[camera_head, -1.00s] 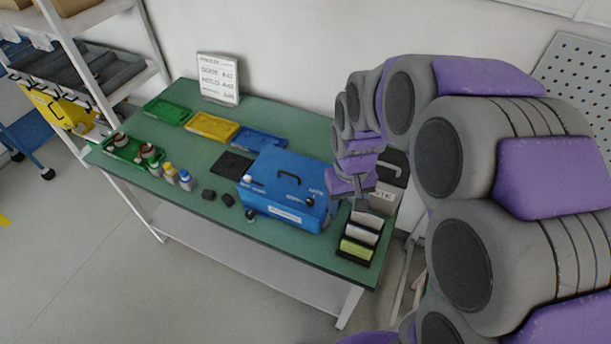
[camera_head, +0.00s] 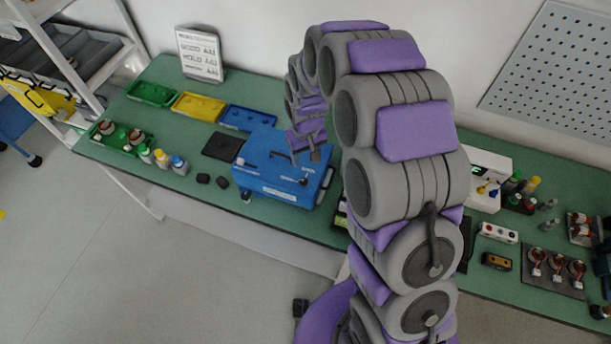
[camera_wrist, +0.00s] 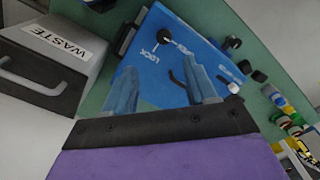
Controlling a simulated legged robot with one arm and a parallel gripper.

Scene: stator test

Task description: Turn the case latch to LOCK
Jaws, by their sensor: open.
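The blue case (camera_head: 262,160) stands on the green bench. In the wrist view, its blue top (camera_wrist: 148,78) shows the word LOCK and a black latch knob (camera_wrist: 163,34) beside it. The latch is small and dark near the case's front right in the head view (camera_head: 303,181). Its exact pointing direction is hard to tell. My gripper (camera_head: 315,155) is over the right part of the case. In the wrist view, my gripper (camera_wrist: 164,90) has its two fingers apart with nothing between them; the latch lies beyond the fingertips, apart from them.
A grey WASTE bin (camera_wrist: 55,62) is at the left in the wrist view. Green (camera_head: 150,92), yellow (camera_head: 198,106) and blue (camera_head: 248,117) trays lie behind the case. Bottles (camera_head: 163,158) and small black blocks (camera_head: 203,179) are to its left. My arm hides the bench right of the case.

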